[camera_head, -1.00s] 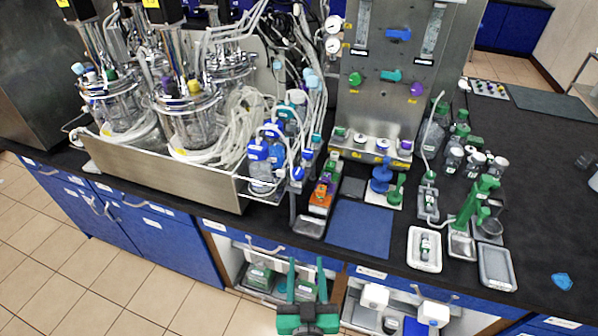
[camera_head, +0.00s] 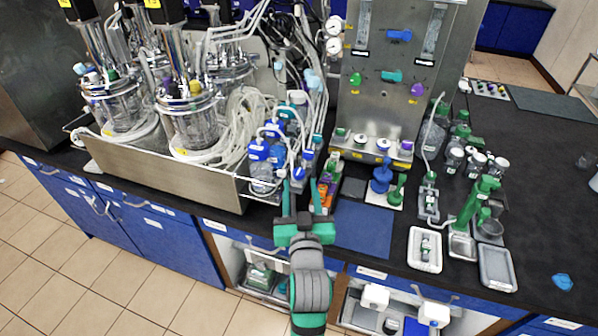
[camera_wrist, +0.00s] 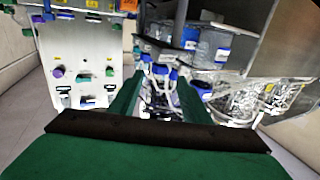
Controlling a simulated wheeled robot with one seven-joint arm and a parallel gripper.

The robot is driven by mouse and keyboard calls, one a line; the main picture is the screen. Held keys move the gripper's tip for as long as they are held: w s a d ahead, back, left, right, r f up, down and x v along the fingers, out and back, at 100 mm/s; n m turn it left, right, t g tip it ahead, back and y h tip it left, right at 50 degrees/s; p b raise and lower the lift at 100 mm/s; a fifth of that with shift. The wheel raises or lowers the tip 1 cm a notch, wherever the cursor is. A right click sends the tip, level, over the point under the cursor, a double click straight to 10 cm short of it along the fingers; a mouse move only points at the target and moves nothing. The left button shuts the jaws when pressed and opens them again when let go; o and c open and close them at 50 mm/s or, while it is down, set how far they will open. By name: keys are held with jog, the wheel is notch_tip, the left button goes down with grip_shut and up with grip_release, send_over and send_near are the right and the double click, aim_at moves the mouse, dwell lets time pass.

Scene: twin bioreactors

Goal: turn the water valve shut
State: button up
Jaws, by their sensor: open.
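A steel panel (camera_head: 375,115) carries a blue handle (camera_head: 398,36), a teal handle (camera_head: 391,76), a green knob (camera_head: 355,79) and a purple knob (camera_head: 417,90). Their labels are too small to read, so I cannot tell which is the water valve. My gripper (camera_head: 301,188) is open and empty, fingers pointing toward the bench, in front of the blue-capped bottles and left of and below the panel. In the wrist view the scene is upside down. The panel (camera_wrist: 75,45) is at left, with the teal handle (camera_wrist: 84,78) and blue handle (camera_wrist: 88,102), clear of my fingers (camera_wrist: 160,98).
Blue-capped bottles (camera_head: 262,165) with tubing stand just beyond my gripper. The bioreactor vessels (camera_head: 190,115) stand in a steel tray (camera_head: 165,176) at left. Small stands and a blue mat (camera_head: 362,230) lie before the panel. White trays (camera_head: 424,262) are at right.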

aim_at(299, 176)
jog(key=w, duration=0.6)
jog(key=shift+w+a, duration=0.3)
jog(key=shift+w, duration=0.1)
jog(key=shift+c, duration=0.5)
jog(key=c, duration=0.9)
